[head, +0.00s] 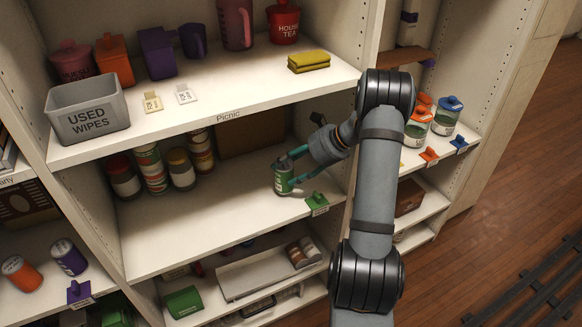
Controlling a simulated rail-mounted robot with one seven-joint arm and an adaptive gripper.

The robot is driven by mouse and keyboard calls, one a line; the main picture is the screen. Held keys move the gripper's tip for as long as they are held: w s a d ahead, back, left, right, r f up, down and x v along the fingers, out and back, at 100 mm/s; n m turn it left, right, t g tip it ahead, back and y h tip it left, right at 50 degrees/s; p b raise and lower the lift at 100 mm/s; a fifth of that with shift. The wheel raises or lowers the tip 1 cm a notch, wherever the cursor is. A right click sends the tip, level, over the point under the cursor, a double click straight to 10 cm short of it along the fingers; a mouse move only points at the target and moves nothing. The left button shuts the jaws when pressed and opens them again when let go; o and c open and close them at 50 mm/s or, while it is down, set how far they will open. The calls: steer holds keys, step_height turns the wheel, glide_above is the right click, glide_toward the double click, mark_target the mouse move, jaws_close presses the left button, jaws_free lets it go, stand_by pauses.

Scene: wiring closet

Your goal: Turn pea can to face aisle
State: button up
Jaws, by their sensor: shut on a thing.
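The green can (283,181), which looks like the pea can, is at the right side of the middle shelf (217,207), by its front edge. It is tilted a little, and I cannot tell whether its base touches the shelf. It has a pale label patch; the wording is too small to read. My gripper (291,164) comes in from the right and is shut on the can's upper part, with teal fingers around it. The fingers and arm hide part of the can.
A green clip with a tag (317,201) is on the shelf edge right of the can. Several cans and jars (150,168) stand at the back left. A brown panel (250,138) is behind. The shelf's left front is clear. The upper shelf (225,105) overhangs.

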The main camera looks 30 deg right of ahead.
steer(key=shift+f, duration=0.45)
steer(key=o, duration=1.6)
steer(key=shift+s, duration=0.1)
steer(key=shift+p+v, duration=1.25)
steer(key=shift+v, duration=0.9)
steer(key=p+v, duration=0.2)
steer(key=v, duration=0.1)
steer(key=shift+s+d+r, duration=0.15)
steer(key=shift+r, duration=0.1)
steer(key=shift+f, duration=0.1)
